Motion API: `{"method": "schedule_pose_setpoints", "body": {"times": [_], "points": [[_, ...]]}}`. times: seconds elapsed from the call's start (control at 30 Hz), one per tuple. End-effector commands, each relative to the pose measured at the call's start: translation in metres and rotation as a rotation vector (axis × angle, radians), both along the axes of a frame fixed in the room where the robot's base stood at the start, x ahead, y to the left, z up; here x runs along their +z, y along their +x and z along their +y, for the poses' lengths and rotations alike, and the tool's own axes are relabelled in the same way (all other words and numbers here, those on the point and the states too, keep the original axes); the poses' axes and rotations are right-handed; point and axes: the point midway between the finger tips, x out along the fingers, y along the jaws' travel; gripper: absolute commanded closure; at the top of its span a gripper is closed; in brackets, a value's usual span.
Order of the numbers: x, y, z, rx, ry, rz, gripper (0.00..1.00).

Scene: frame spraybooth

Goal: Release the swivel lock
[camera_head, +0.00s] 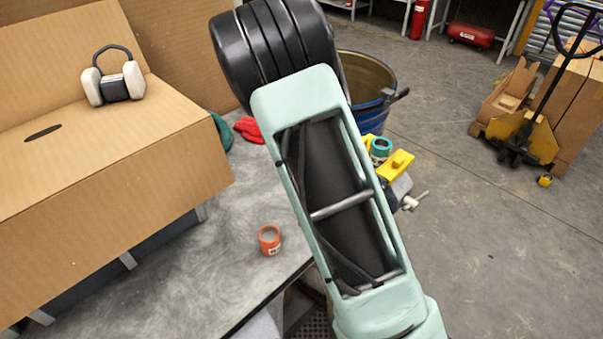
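A grey metal vise-like part (401,186) shows at the right edge of the bench, mostly behind my arm. A pale bar handle (415,201) sticks out from it to the right. I cannot make out which part is the swivel lock; it may be hidden behind my pale green arm link. My arm fills the middle of the view, with a black ribbed joint at its upper end. My gripper does not show, so its place relative to the vise-like part cannot be seen.
A yellow piece (396,165) lies by a teal roll (380,147). A blue drum (370,115) stands behind. Right floor is open, before a pallet jack (525,135).

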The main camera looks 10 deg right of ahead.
Motion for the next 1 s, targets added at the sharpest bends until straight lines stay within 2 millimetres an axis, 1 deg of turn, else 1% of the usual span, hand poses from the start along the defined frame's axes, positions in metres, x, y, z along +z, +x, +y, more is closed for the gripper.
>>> {"method": "schedule_pose_setpoints", "body": {"times": [0.03,0.2,1.0], "points": [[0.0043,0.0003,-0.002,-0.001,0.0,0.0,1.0],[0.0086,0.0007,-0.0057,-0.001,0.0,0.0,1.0],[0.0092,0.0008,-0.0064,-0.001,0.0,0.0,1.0]]}}
